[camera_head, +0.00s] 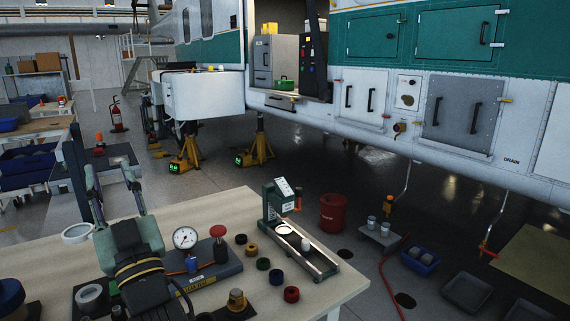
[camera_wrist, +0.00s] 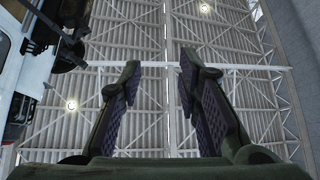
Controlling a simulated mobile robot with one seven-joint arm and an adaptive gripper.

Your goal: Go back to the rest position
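My gripper (camera_head: 109,170) is raised over the left part of the workbench (camera_head: 215,212) in the head view, with its fingers pointing up. In the wrist view my gripper (camera_wrist: 160,78) shows its two fingers well apart, with nothing between them. My arm hides part of the bench top.
Close to my arm on the bench are a gauge stand (camera_head: 186,240), several coloured rings and a green-and-silver press device (camera_head: 288,205). A red bin (camera_head: 333,213) stands on the floor beyond.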

